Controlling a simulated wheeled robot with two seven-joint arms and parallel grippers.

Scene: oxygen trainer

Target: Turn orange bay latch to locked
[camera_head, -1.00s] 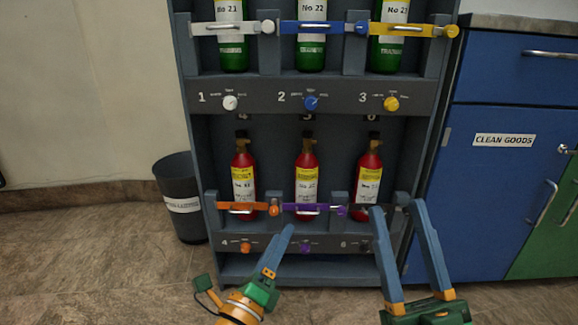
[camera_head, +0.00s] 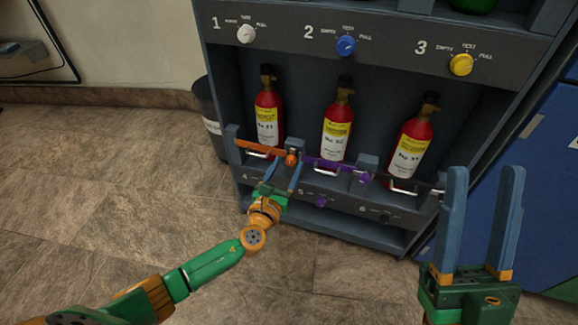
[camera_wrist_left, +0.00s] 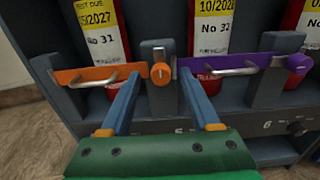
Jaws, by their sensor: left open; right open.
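The orange latch bar (camera_head: 262,149) lies across the front of the red No 31 cylinder (camera_head: 268,115) in bay 4, roughly level in the wrist view (camera_wrist_left: 92,74). Its round orange knob (camera_head: 291,158) is at the bar's right end, on a grey post; a pale mark runs upright on the knob in the left wrist view (camera_wrist_left: 161,74). My left gripper (camera_head: 281,173) is open, with one finger on each side of the knob in the left wrist view (camera_wrist_left: 160,85). I cannot tell whether the fingers touch it. My right gripper (camera_head: 483,172) is open and empty at the right.
A purple latch (camera_head: 330,165) is right beside the orange one, close to my left gripper's right finger. Red cylinders (camera_head: 336,130) and (camera_head: 410,145) fill the other lower bays. Upper dials (camera_head: 347,46) are above. A dark bin (camera_head: 208,120) stands left of the rack; floor in front is clear.

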